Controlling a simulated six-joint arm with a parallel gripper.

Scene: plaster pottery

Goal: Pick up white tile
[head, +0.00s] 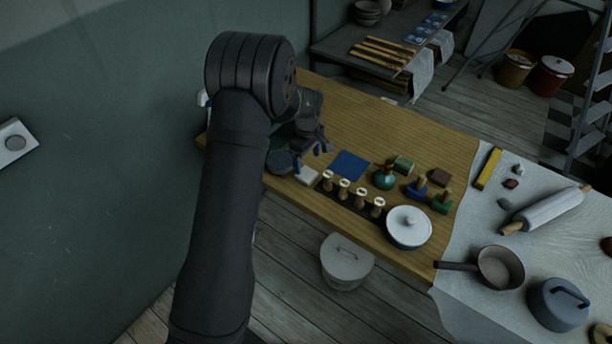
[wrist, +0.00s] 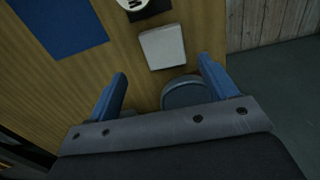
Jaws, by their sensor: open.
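The white tile (wrist: 163,47) is a small pale square lying flat on the wooden table, ahead of and between my fingertips in the wrist view. In the head view the white tile (head: 307,175) lies near the table's front edge, beside a dark round dish. My gripper (wrist: 162,75) has two blue fingers spread wide, with nothing between them that it holds. In the head view my gripper (head: 316,146) is above the left end of the table, behind the tile. The gap between the fingers and the table cannot be judged exactly.
A dark round dish (wrist: 187,93) sits right next to the tile; it also shows in the head view (head: 280,162). A blue square (head: 348,165) lies to the right. Several stamps in a dark holder (head: 324,186) stand close to the tile.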

